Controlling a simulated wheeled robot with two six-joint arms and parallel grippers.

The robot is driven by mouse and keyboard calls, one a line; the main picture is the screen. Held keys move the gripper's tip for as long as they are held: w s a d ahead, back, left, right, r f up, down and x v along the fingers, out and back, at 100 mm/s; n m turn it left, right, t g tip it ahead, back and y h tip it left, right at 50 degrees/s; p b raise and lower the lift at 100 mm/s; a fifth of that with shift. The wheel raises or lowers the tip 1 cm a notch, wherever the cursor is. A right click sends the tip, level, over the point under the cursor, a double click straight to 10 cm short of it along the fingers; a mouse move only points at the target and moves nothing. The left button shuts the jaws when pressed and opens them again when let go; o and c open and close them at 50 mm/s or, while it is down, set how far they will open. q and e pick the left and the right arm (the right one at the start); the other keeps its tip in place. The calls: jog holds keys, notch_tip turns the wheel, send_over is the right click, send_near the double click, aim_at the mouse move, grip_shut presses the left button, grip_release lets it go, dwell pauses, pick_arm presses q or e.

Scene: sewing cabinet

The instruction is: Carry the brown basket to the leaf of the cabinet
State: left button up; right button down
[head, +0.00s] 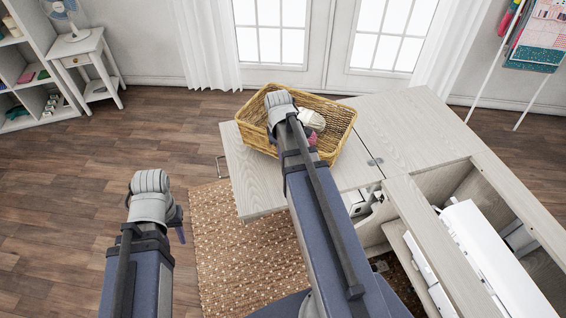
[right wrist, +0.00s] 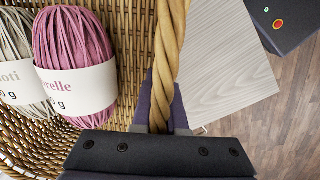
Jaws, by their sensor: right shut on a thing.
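The brown wicker basket (head: 340,128) is at the leaf (head: 255,190) of the cabinet, toward its back edge. I cannot tell whether it rests on the leaf or hangs just above it. A pink yarn ball (right wrist: 75,50) and a pale yarn ball (right wrist: 18,65) lie inside. My right gripper (right wrist: 162,105) is shut on the basket's twisted handle (right wrist: 170,40); in the head view my right arm hides the grip. My left gripper (head: 180,228) is low at the left, apart from the basket, its fingers mostly hidden.
The cabinet (head: 410,110) extends right, with a white sewing machine (head: 490,250) in its open well. A woven rug (head: 235,255) lies below the leaf. A small side table (head: 88,50) with a fan and a shelf (head: 35,60) stand far left. The wooden floor (head: 140,130) between is clear.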

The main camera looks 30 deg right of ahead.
jog(key=shift+f+b, duration=1.8)
jog(key=shift+f, duration=0.2)
jog(key=c, duration=1)
grip_release()
jog(key=shift+r, duration=0.1)
jog(key=shift+o, duration=0.2)
notch_tip(320, 180, up, 12)
jog(key=a+p, duration=0.1)
jog(key=p, duration=1.1)
jog(key=shift+s, duration=0.4)
jog(key=shift+a, duration=0.15)
